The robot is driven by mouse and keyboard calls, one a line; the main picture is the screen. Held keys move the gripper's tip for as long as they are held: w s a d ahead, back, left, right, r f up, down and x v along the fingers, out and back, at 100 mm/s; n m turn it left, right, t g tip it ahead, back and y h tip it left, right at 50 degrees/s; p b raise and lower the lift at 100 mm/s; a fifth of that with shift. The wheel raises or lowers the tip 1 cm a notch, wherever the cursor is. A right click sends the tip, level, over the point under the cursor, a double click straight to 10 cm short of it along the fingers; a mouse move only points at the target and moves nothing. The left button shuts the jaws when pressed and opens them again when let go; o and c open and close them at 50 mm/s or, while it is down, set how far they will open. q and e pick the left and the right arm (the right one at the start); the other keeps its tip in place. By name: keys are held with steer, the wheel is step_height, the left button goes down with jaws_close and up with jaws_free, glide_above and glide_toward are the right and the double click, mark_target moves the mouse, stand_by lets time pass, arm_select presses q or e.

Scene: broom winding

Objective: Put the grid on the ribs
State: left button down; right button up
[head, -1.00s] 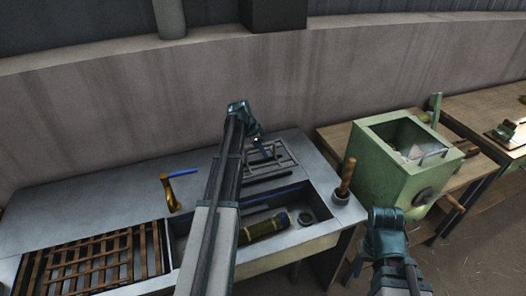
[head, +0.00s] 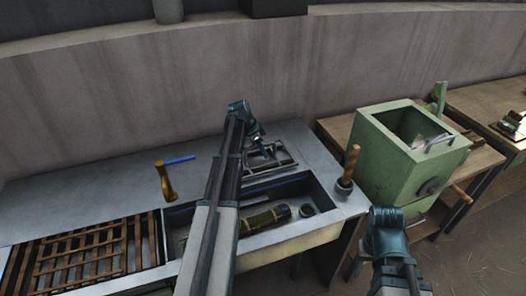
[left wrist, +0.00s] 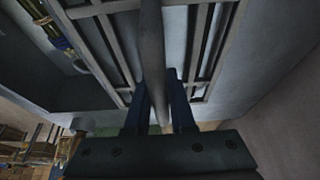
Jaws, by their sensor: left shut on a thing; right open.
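A grey metal grid (head: 284,158) lies at the right end of the grey counter, behind the sunken trough. My left gripper (head: 261,150) is over it, pointing down. In the left wrist view the left gripper's fingers (left wrist: 160,105) are shut on a round bar of the grid, and its slats (left wrist: 205,45) spread out beyond. Brown slats (head: 85,262) lie crosswise in the left opening of the counter; I cannot tell for sure whether these are the ribs. My right gripper (head: 386,222) is open and empty, in front of the counter's right end.
The trough holds a dark green cylinder with yellow bands (head: 265,219) and a small dark ring (head: 307,210). A wooden-handled tool (head: 348,165) stands at the right edge. A green box (head: 410,160) stands right.

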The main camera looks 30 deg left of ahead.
arm_select(q)
steer(key=c, duration=0.7)
jaws_free()
steer(key=shift+r, duration=0.15)
steer(key=p+v, duration=1.1)
steer(key=v, duration=0.1)
steer(key=shift+r+p, duration=0.2)
steer(key=shift+p, duration=0.15)
steer(key=shift+s+a+r+p, duration=0.15)
steer(key=shift+s+r+p, duration=0.15)
steer(key=shift+r+p, duration=0.25)
step_height(320, 180, up, 7)
steer(key=p, duration=0.7)
